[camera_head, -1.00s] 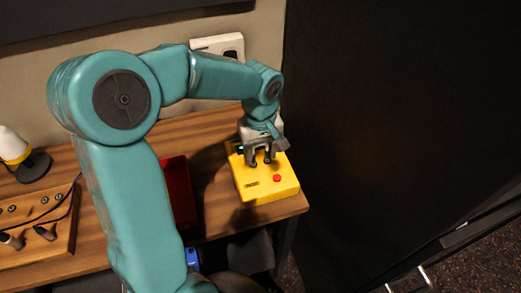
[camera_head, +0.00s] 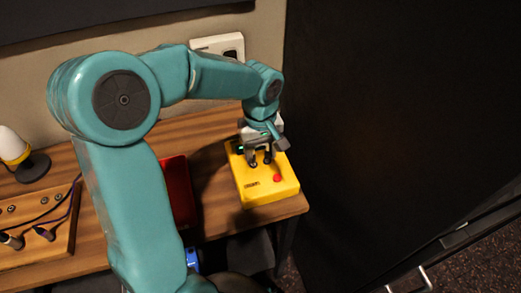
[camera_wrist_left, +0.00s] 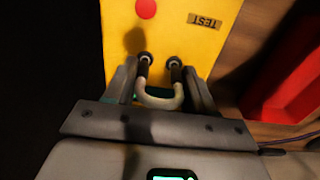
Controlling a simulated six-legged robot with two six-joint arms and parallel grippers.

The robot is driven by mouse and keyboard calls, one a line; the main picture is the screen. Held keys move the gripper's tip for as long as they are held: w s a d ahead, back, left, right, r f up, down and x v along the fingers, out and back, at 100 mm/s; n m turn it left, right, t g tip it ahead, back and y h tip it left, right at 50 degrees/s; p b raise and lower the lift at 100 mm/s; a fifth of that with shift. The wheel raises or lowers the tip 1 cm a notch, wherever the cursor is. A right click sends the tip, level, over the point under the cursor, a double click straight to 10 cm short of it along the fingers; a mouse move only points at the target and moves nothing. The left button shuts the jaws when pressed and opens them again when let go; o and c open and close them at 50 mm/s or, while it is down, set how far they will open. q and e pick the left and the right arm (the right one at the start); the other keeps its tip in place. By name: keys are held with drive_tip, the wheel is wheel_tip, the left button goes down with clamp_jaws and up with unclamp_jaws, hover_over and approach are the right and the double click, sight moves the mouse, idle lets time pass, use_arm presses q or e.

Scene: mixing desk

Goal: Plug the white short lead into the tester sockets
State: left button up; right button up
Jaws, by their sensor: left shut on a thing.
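The yellow tester (camera_head: 268,187) sits at the right end of the wooden desk, with a red button and a label reading TEST in the left wrist view (camera_wrist_left: 170,20). My left gripper (camera_head: 260,158) is over its far half, pointing down. In the left wrist view the gripper (camera_wrist_left: 160,72) is shut on the white short lead (camera_wrist_left: 158,101), a U-shaped loop between the fingers. The lead's two dark ends meet the two round sockets (camera_wrist_left: 160,60) on the tester's top. How deep they sit I cannot tell. My right gripper is out of view.
A red case (camera_head: 179,190) lies left of the tester, partly behind my arm. A wooden board with leads (camera_head: 40,247) and a yellow-and-white lamp-like thing (camera_head: 15,150) are at the left. A wall socket (camera_head: 232,45) is behind. A tall black panel (camera_head: 400,120) stands to the right.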

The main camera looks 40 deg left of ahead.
use_arm(q)
drive_tip(key=shift+f+b, duration=0.65)
idle(0.5)
drive_tip(key=o, duration=1.5)
drive_tip(key=shift+c, duration=0.2)
drive_tip(key=shift+r, duration=0.1)
wheel_tip(320, 180, up, 16)
drive_tip(key=p, duration=0.1)
drive_tip(key=shift+p, duration=0.4)
